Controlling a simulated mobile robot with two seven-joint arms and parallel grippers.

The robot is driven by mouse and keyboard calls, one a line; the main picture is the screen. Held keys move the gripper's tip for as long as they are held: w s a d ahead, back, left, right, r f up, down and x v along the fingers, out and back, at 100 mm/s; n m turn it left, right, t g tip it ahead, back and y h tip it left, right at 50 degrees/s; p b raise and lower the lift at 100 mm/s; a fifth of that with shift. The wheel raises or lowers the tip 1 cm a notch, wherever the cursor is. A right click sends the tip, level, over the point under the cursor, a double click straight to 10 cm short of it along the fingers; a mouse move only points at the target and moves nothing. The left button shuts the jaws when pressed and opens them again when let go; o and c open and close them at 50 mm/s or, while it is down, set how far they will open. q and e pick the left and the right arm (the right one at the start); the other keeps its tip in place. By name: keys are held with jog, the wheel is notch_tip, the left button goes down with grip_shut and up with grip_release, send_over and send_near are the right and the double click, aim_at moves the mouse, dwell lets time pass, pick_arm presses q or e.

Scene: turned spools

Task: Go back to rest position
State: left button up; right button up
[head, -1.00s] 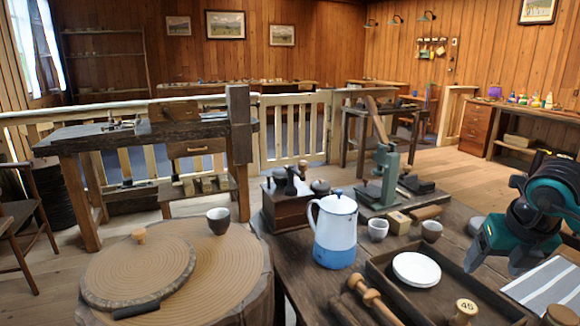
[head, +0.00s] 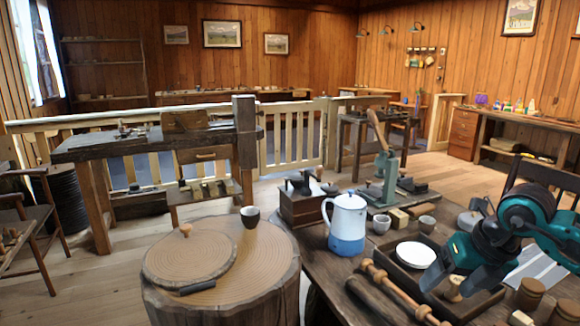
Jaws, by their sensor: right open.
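My right gripper (head: 438,284), teal and dark grey, comes in from the right edge. It is open and points down over the right part of the dark wooden tray (head: 386,275). It hides part of the tray and of a turned wooden spool (head: 453,292) in it. Nothing shows between its fingers. I cannot tell its exact height above the tray. My left gripper is not in view.
The dark table also bears a white and blue pot (head: 346,226), a grinder (head: 302,203), a green press (head: 386,180), small cups and several spools. A stump table (head: 222,290) with a cup (head: 250,217) stands at left. Floor (head: 75,285) is open further left.

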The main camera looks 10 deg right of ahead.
jog(key=s+a+f+m+t+y, duration=0.1)
jog(key=a+m+t+y, duration=0.15)
jog(key=a+y, duration=0.65)
jog(key=s+a+f+m+t+y, duration=0.1)
jog(key=s+a+m+y, duration=0.3)
jog(key=a, duration=0.9)
jog(key=w+d+f+m+t+h, duration=0.1)
jog(key=d+f+m+t+h, duration=0.15)
jog(key=m+t, duration=0.35)
jog(key=w+d+f+m+t+h, duration=0.2)
jog(key=f+m+t+h, duration=0.15)
jog(key=m, duration=0.55)
jog(key=s+f+m+g+h, duration=0.3)
jog(key=s+f+m, duration=0.2)
jog(key=f, duration=0.3)
jog(key=s+d+f+m+g+h, duration=0.1)
jog(key=s+f+m+g+h, duration=0.2)
jog(key=s+f, duration=0.3)
notch_tip(320, 180, down, 3)
jog(key=shift+s+m+p, duration=0.15)
jog(key=shift+m+p, duration=0.3)
jog(key=shift+m, duration=0.4)
jog(key=shift+d, duration=0.1)
